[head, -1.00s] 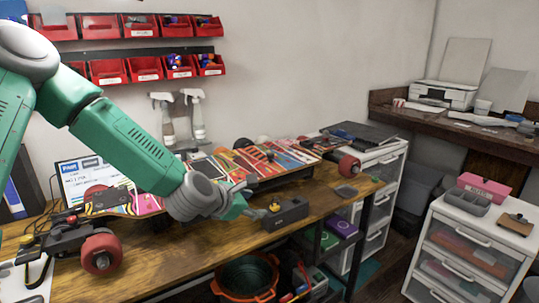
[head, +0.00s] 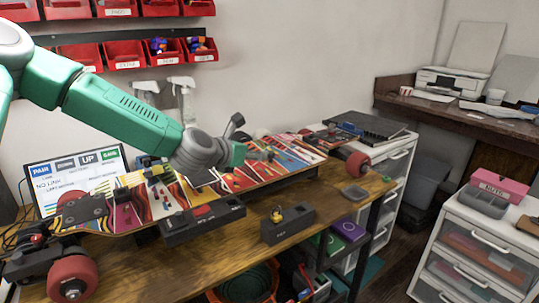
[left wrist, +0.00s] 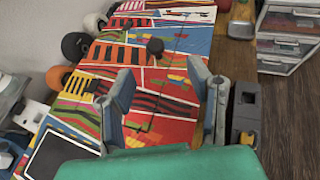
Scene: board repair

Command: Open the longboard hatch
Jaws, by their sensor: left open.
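The longboard (head: 135,205) lies along the bench with its colourful striped deck up and red wheels at its ends. The deck also fills much of the left wrist view (left wrist: 165,105). My left gripper (head: 262,154) is over the middle of the deck. In the left wrist view my left gripper (left wrist: 160,72) has its fingers spread with nothing between them. A small dark knob (left wrist: 155,46) stands on the deck just beyond the fingertips. I cannot make out the hatch outline for certain. My right gripper is not in view.
Two black boxes, one with a red top part (head: 203,220) and one with a yellow knob (head: 287,223), stand along the bench's front. A screen (head: 75,177) stands behind the board at left. Spray bottles and red bins are on the wall. A drawer cabinet (head: 475,245) is at right.

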